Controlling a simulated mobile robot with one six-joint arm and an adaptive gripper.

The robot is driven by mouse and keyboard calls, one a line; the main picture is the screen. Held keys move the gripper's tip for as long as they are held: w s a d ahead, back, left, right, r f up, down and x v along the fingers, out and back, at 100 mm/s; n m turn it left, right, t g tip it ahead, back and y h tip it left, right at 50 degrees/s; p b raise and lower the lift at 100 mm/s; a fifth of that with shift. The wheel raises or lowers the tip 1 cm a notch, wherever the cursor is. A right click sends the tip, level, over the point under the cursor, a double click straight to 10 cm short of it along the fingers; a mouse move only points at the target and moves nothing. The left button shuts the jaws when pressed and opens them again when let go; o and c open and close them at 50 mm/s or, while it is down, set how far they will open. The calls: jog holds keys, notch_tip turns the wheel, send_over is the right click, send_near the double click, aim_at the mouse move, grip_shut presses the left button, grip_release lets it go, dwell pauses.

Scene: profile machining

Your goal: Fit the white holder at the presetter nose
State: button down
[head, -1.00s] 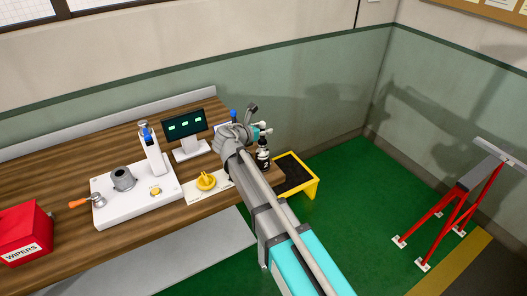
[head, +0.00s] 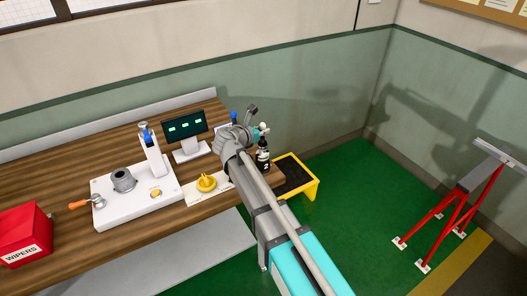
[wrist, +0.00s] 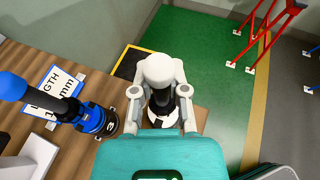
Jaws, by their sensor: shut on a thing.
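The white holder (wrist: 159,70) shows a rounded white top and a dark neck in the wrist view. It stands near the right end of the bench, and its black lower part (head: 263,160) with a "2" shows in the head view. My gripper (wrist: 160,96) is shut on the white holder, with one finger on each side. The presetter (head: 140,207) is a white base at the left of the bench. Its grey nose (head: 123,178) is open at the top and empty. My gripper is far to the right of it.
A blue holder (wrist: 12,86) on a black "3" base stands left of my gripper, beside a length card (wrist: 62,82). A monitor (head: 184,124), a yellow part (head: 206,181) and a red wipers box (head: 24,232) are on the bench.

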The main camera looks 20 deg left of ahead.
jog(key=shift+r, duration=0.15)
notch_tip(320, 180, up, 10)
jog(key=p, duration=1)
jog(key=shift+f, duration=0.2)
dwell(0.7)
jog(key=shift+f+b, duration=1.6)
jog(key=shift+b, duration=0.1)
jog(key=shift+w+d, duration=0.1)
